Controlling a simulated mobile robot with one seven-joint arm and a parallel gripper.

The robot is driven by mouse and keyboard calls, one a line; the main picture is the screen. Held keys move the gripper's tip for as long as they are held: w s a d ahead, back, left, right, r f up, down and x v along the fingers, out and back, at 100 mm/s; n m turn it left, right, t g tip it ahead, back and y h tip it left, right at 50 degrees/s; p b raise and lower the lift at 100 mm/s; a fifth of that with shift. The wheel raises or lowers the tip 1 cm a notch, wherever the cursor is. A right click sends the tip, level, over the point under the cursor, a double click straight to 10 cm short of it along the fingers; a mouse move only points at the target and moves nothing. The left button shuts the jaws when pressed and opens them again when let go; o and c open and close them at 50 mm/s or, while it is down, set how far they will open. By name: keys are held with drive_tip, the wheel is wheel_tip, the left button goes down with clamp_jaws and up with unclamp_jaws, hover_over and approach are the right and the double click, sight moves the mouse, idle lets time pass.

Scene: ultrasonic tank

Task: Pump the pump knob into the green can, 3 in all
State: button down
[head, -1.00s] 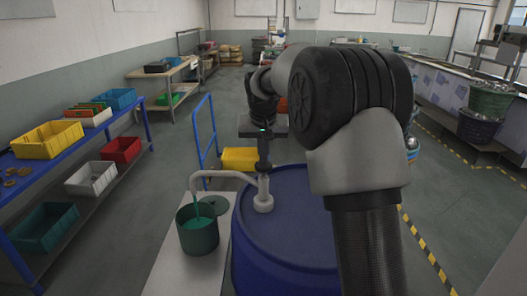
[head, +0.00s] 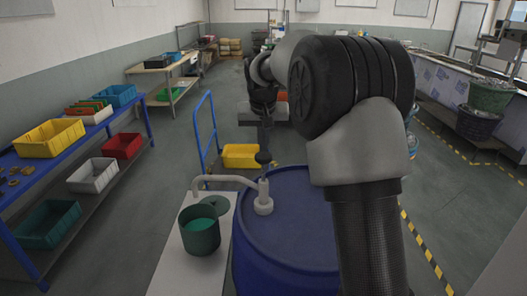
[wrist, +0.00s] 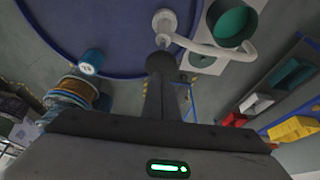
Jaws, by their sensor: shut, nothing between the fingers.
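The pump knob (head: 263,157) is a small black knob on top of the pale pump (head: 263,197), which stands on a blue drum (head: 290,215). The knob stands clear above the pump body. The pump's spout reaches left over the green can (head: 200,238), which holds green liquid. No stream falls from the spout. My gripper (head: 265,146) is shut and empty, pointing down directly above the knob; I cannot tell whether it touches it. In the wrist view the dark knob (wrist: 160,62) shows beyond the fingers, with the can (wrist: 232,22) to its right.
The can stands on a pale bench (head: 180,270) left of the drum. A blue rail (head: 207,135) and a yellow bin (head: 240,156) are behind it. A blue shelf with several bins stands at left. Floor between shelf and bench is clear.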

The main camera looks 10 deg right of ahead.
drive_tip(key=shift+r, duration=0.15)
idle(0.4)
wheel_tip(320, 180, up, 4)
drive_tip(key=p, duration=0.3)
drive_tip(key=shift+r, duration=0.85)
drive_tip(key=s+r+n, duration=0.1)
drive_tip(key=s+r, duration=0.2)
drive_tip(key=s, duration=0.6)
drive_tip(key=s+r, duration=0.4)
drive_tip(key=s, duration=0.6)
drive_tip(key=s+f, duration=0.3)
drive_tip(key=s, duration=0.7)
drive_tip(key=s+f+n+t, duration=0.1)
drive_tip(key=s+f, duration=0.3)
drive_tip(key=s, duration=0.6)
drive_tip(key=shift+s+y, duration=0.25)
drive_tip(key=shift+y, duration=0.15)
